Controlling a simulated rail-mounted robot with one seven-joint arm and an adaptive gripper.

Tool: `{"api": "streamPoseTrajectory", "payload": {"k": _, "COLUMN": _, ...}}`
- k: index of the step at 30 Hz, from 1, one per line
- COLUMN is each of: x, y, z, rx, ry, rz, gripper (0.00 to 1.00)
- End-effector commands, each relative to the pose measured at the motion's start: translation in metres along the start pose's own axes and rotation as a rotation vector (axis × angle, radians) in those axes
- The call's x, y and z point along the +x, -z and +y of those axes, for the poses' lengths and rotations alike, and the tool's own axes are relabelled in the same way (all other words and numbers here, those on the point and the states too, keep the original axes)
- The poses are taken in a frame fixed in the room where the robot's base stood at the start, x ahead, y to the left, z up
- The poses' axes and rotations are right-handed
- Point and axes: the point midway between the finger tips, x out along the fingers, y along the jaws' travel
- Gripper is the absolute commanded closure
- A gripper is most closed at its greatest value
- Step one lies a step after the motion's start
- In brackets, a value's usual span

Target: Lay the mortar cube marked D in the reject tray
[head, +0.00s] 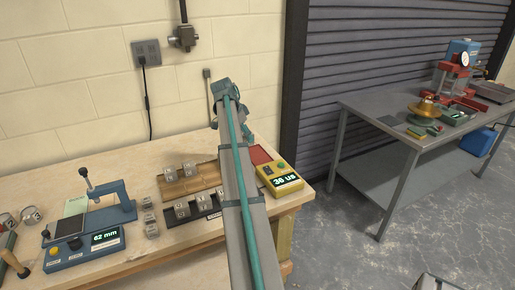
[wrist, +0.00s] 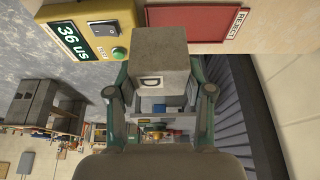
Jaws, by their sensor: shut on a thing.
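The mortar cube marked D (wrist: 160,62) is grey, and its letter faces the camera in the wrist view. My gripper (wrist: 161,88) is shut on it, one finger on each side. The red reject tray (wrist: 195,24), with a REJECT label, lies just beyond the cube at the top of the wrist view. No cube shows in its visible part. In the head view part of the red tray (head: 260,154) shows beside my arm.
A yellow meter (head: 280,178) stands beside the tray, its display lit. Other cubes stand on a wooden rack (head: 205,180) and a dark strip (head: 214,213). A blue gauge (head: 90,240) reads 62 mm at left. A grey table (head: 380,108) stands apart at right.

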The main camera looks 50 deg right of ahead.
Motion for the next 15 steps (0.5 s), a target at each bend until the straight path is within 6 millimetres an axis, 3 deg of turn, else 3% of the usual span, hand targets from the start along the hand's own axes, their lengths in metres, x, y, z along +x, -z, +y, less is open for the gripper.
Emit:
{"api": "streamPoseTrajectory", "payload": {"k": 11, "x": 0.046, "y": 0.037, "z": -0.061, "rx": 0.005, "ry": -0.001, "rz": -0.001, "gripper": 0.95}}
{"api": "streamPoseTrajectory", "payload": {"k": 15, "x": 0.074, "y": 0.042, "z": -0.077, "rx": 0.005, "ry": -0.002, "rz": -0.001, "gripper": 0.95}}
